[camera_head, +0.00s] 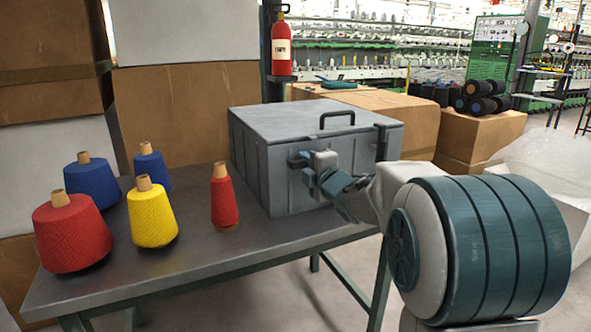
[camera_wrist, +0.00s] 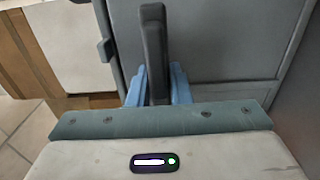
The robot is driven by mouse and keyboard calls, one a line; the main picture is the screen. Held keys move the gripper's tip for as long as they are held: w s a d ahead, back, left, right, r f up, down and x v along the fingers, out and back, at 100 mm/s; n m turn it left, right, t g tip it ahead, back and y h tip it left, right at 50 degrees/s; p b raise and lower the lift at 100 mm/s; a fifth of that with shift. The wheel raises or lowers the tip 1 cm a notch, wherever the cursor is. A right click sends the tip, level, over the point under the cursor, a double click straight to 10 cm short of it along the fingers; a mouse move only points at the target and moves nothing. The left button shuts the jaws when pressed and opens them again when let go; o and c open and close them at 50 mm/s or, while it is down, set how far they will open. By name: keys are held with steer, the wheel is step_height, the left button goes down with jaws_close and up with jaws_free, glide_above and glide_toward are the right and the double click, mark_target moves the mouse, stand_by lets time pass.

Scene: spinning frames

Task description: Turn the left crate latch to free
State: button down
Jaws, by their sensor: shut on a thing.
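The grey crate (camera_head: 255,165) stands closed on the table, with a black handle on its lid. My gripper (camera_head: 301,162) is at the left part of the crate's front. In the wrist view, the blue fingers of my gripper (camera_wrist: 158,88) are shut on a dark latch lever (camera_wrist: 153,40), one on each side. The lever stands upright in that view and runs beyond the fingertips. In the head view my wrist and fingers hide most of this left latch. A second dark latch (camera_head: 381,142) stands upright at the right of the crate's front.
Several yarn cones, including a small red one (camera_head: 224,198) and a yellow one (camera_head: 151,215), stand left of the crate on the table (camera_head: 190,265). Cardboard boxes (camera_head: 410,112) and a red extinguisher (camera_head: 281,48) are behind. My arm fills the right foreground.

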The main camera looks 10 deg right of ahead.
steer(key=shift+a+f, duration=0.1)
steer(key=shift+f, duration=0.05)
steer(key=c, duration=1.4)
jaws_free()
steer(key=shift+c, duration=0.2)
steer(key=p+v, duration=0.2)
steer(key=v, duration=1.1)
steer(key=shift+s, duration=0.4)
steer(key=shift+r+p, duration=0.25)
steer(key=shift+p, duration=0.05)
